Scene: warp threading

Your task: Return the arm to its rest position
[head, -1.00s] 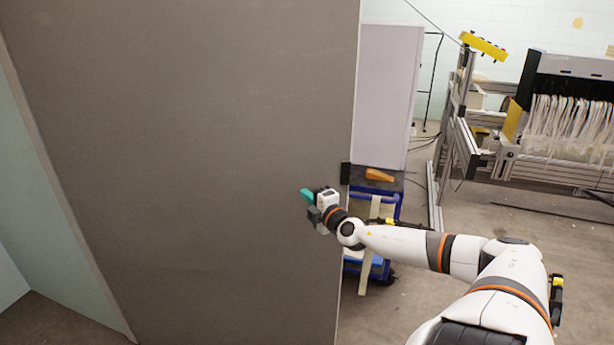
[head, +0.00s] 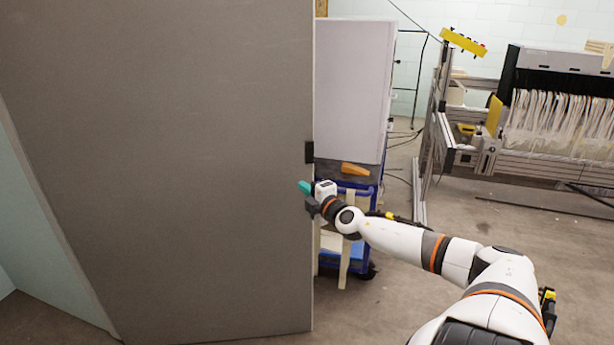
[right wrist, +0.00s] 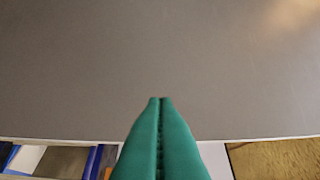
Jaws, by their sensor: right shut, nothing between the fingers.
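My right arm reaches in from the lower right of the head view. Its gripper (head: 305,188), with teal fingers, shows in front of the right edge of a large grey-brown panel (head: 170,160). In the right wrist view the two teal fingers (right wrist: 160,102) are pressed together with nothing between them. The grey face of the panel fills most of that view beyond the fingertips. I cannot tell how far the fingertips are from the panel. My left gripper is not in view.
Behind the panel's edge stands a blue cart (head: 370,190) with an orange object (head: 355,169) on top. A loom frame with white threads (head: 560,120) stands at the right. Open floor (head: 490,225) lies between.

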